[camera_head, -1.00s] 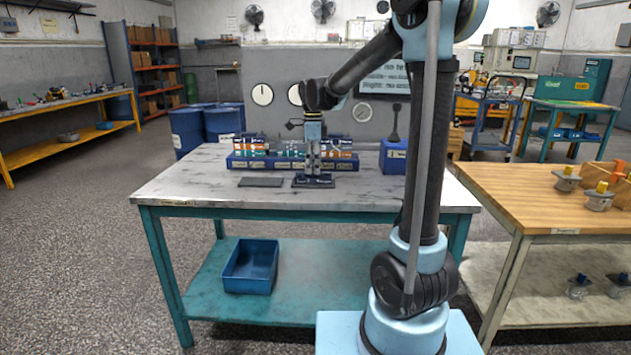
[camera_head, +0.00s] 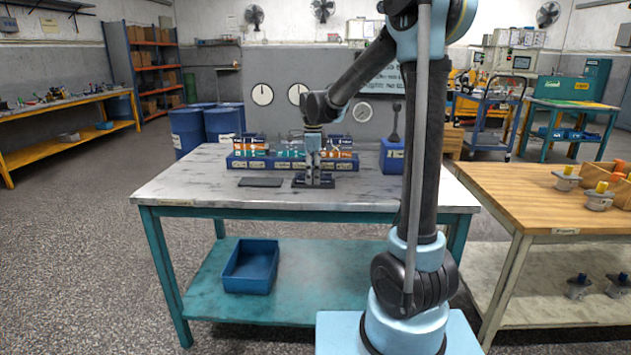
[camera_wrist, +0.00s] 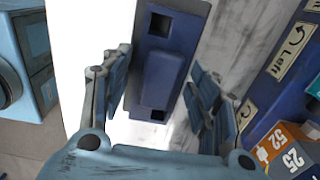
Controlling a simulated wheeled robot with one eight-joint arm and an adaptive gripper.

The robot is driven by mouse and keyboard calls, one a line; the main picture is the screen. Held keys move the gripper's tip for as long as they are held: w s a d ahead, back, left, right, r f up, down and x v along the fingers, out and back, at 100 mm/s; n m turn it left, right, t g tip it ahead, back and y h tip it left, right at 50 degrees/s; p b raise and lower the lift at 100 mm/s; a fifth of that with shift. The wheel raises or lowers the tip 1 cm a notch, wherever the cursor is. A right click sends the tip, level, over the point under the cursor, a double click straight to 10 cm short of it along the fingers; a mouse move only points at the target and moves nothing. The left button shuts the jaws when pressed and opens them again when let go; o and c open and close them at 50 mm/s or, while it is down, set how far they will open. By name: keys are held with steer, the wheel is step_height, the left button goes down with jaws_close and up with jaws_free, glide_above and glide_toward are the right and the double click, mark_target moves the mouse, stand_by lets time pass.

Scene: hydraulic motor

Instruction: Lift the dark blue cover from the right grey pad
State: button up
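The dark blue cover (camera_wrist: 166,75) is a flat plate with a raised block along its middle and two square openings. In the head view the cover (camera_head: 300,181) lies low on the bench at the right grey pad, mostly behind my gripper; the pad itself is hard to make out beneath it. My gripper (camera_wrist: 160,90) points down over the cover. Its fingers are apart, one on each side of the raised block, with a gap showing on the left; contact is not visible. The gripper (camera_head: 313,182) also shows in the head view.
The left grey pad (camera_head: 260,182) lies bare beside the cover. A blue rack (camera_head: 245,163) of labelled boxes stands just behind. A blue lever box (camera_head: 393,158) is at right. The bench front (camera_head: 250,199) is clear.

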mark_target(313, 172)
jaws_close()
step_height(313, 172, up, 12)
steer(key=shift+r, duration=0.25)
stand_by(2.0)
